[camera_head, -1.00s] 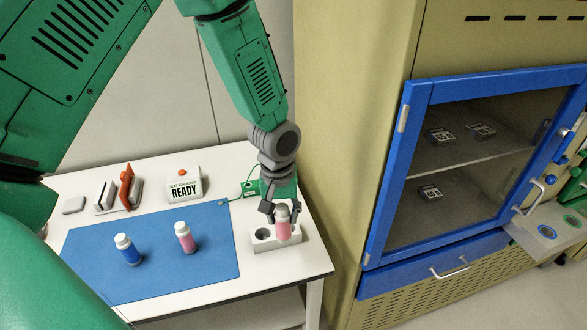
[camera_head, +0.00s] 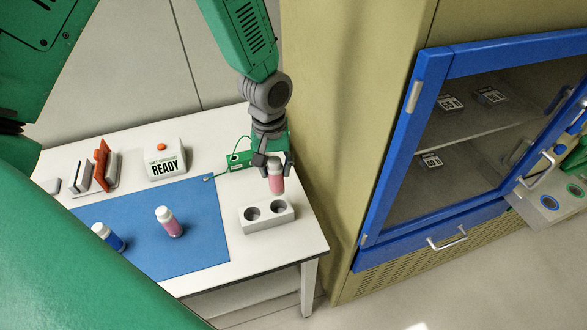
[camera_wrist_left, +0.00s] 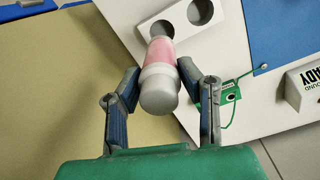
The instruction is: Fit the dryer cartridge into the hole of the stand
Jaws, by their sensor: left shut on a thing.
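The dryer cartridge (camera_head: 276,181), pink with a white cap, is held upright by my left gripper (camera_head: 273,164). In the left wrist view, the cartridge (camera_wrist_left: 158,60) sits between the two fingers (camera_wrist_left: 157,88), its cap toward the camera. The white stand (camera_head: 268,222) lies below on the table, with two dark round holes, both empty. The cartridge is above and just behind the right hole in the head view, apart from the stand. In the wrist view its far end overlaps one hole of the stand (camera_wrist_left: 182,20). My right gripper is not in view.
A pink bottle (camera_head: 169,222) and a blue bottle (camera_head: 108,237) stand on the blue mat (camera_head: 205,245). A green board (camera_head: 240,160) with a cable lies behind the gripper. A READY box (camera_head: 165,160) stands farther left. A tan cabinet (camera_head: 345,120) rises right of the table.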

